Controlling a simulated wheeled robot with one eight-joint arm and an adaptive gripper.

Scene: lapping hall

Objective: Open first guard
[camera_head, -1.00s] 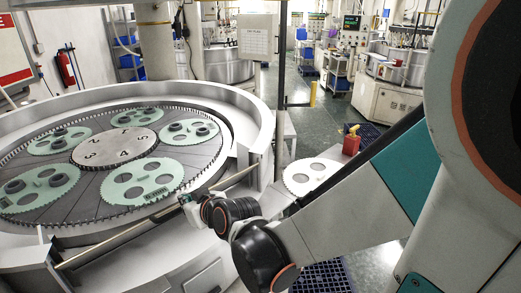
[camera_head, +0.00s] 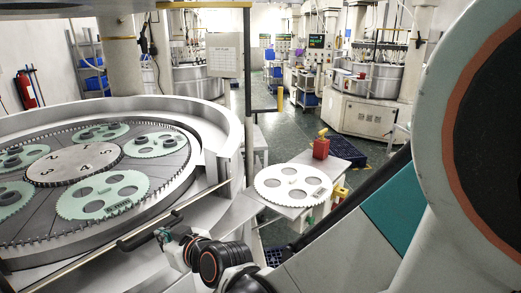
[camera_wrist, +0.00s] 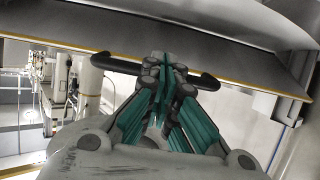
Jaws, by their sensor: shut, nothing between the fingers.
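The guard at the front of the lapping machine shows in the head view as a long strip with a yellowish edge (camera_head: 208,193). In the wrist view it is a grey panel (camera_wrist: 240,68) with a yellow lower edge, across the top. A black bar handle (camera_head: 135,241) sticks out from it; its two ends show on either side of my fingers in the wrist view (camera_wrist: 112,64). My gripper (camera_wrist: 165,66) is shut at the middle of the handle, with nothing held. The fingers hide the handle's middle, so contact is unclear. My gripper also shows in the head view (camera_head: 162,235).
The round lapping plate (camera_head: 28,228) carries green carriers (camera_head: 103,195) behind the guard. A small table (camera_head: 255,160) with a white carrier disc (camera_head: 293,185) and a red container (camera_head: 321,149) stands right of the machine.

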